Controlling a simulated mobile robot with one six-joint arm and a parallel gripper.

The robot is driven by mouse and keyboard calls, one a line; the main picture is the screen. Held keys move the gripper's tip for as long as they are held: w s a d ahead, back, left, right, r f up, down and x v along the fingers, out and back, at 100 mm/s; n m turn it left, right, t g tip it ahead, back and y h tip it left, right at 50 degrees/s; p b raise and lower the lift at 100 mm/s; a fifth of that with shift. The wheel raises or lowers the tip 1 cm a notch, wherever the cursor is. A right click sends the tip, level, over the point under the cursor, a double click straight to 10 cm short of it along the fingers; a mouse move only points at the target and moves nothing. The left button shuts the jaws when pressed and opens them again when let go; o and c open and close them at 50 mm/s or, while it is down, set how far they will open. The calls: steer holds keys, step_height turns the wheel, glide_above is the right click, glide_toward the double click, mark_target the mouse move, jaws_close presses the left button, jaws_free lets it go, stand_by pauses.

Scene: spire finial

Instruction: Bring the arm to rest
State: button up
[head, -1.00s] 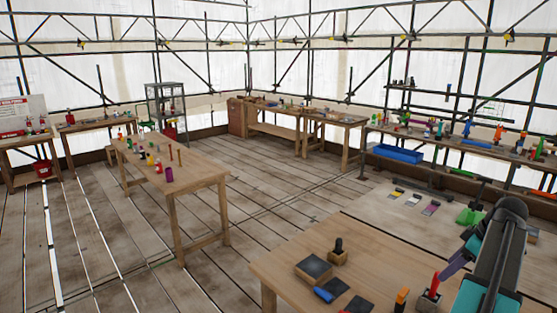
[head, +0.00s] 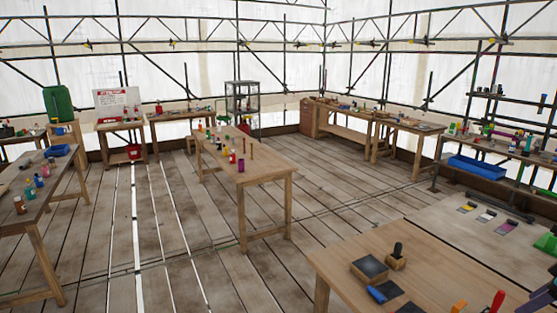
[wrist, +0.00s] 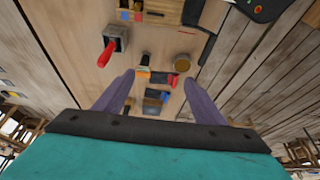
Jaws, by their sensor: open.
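My gripper (wrist: 159,77) shows in the wrist view with its two purple fingers spread apart. Nothing is between them that I can see to be held. They hang over the near wooden workbench (head: 345,265), above several small objects on its top. The fingers are out of that view.
The near bench holds a dark square pad (head: 369,268), a wooden block with a black knob (head: 397,257), a blue item (head: 376,294) and a red handle (head: 497,300). A long table (head: 250,170) stands mid-room. Plank floor (head: 190,240) is open between the tables.

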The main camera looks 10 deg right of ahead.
steer(key=w+a+f+m+g, duration=0.1)
steer(key=w+a+f, duration=0.55)
steer(key=a, duration=0.25)
steer(key=w+a+f+g, duration=0.1)
steer(key=w+a+f, duration=0.55)
steer(key=a, duration=0.25)
steer(key=w+a+f+m+g, duration=0.1)
steer(key=w+a+f, duration=0.4)
steer(key=w+a, duration=0.3)
steer(key=s+a+f+m, duration=0.1)
steer(key=a+f, duration=0.4)
steer(key=a, duration=0.6)
steer(key=s+a+f+g+h, duration=0.1)
steer(key=a+f, duration=0.4)
steer(key=a, duration=0.6)
steer(key=s+a+f+m, duration=0.15)
steer(key=a+f, duration=0.35)
steer(key=a, duration=0.6)
steer(key=s+f+g+b, duration=0.3)
steer(key=s+f+b, duration=0.4)
steer(key=s+f, duration=0.6)
steer(key=s+f+n+g+b, duration=0.1)
steer(key=s+f+g+b, duration=0.2)
steer(key=s+f, duration=1)
step_height(320, 180, down, 6)
steer(key=b, duration=0.3)
steer(key=shift+a+b, duration=0.15)
steer(key=shift+b, duration=0.2)
